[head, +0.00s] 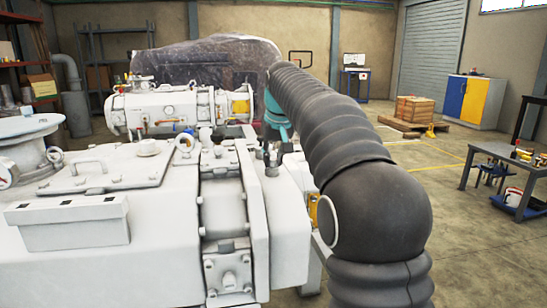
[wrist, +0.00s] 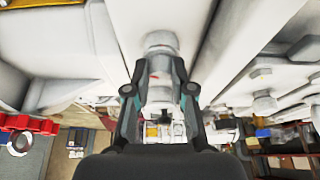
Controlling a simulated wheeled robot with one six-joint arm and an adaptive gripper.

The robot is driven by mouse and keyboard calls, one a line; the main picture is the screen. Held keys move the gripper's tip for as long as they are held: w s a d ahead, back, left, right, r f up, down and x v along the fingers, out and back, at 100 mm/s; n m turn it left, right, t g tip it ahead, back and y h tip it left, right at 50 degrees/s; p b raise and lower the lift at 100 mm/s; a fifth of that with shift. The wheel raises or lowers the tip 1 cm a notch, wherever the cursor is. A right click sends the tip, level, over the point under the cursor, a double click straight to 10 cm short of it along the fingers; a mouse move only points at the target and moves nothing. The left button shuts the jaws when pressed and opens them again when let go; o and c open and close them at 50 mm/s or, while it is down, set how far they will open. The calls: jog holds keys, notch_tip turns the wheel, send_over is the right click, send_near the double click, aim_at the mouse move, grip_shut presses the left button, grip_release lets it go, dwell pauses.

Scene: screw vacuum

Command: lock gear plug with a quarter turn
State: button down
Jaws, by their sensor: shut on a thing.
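The gear plug (wrist: 160,44) is a pale, round piece set against the white machine housing, at the top middle of the wrist view. A small reddish mark shows near it. My gripper (wrist: 160,72) has one finger on each side of the plug, with the tips closed on it. How far the plug is turned cannot be told. In the head view the large white vacuum pump (head: 155,205) fills the left and middle.
A second white machine (head: 165,105) stands behind the pump, before a wrapped dark bulk (head: 205,62). White housing walls lie close around my gripper in the wrist view. A work table (head: 505,155) stands far right. The floor (head: 470,240) right of my arm is clear.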

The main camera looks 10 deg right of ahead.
jog(key=m+h, duration=0.1)
jog(key=m, duration=0.2)
jog(key=shift+f+m, duration=0.1)
jog(key=shift+m, duration=0.3)
jog(key=shift+d+m+g+h, duration=0.15)
jog(key=shift+m+g+h, duration=0.15)
jog(key=shift+m+h, duration=0.4)
jog(key=c, duration=1.2)
grip_release()
jog(key=shift+d, duration=0.1)
jog(key=o, duration=0.3)
jog(key=shift+d, duration=0.2)
jog(key=shift+a, duration=0.3)
jog(key=shift+s+a+r, duration=0.1)
jog(key=shift+a+r, duration=0.05)
jog(key=shift+r, duration=0.3)
jog(key=v, duration=1.1)
jog(key=shift+d, duration=0.3)
jog(key=shift+s, duration=0.15)
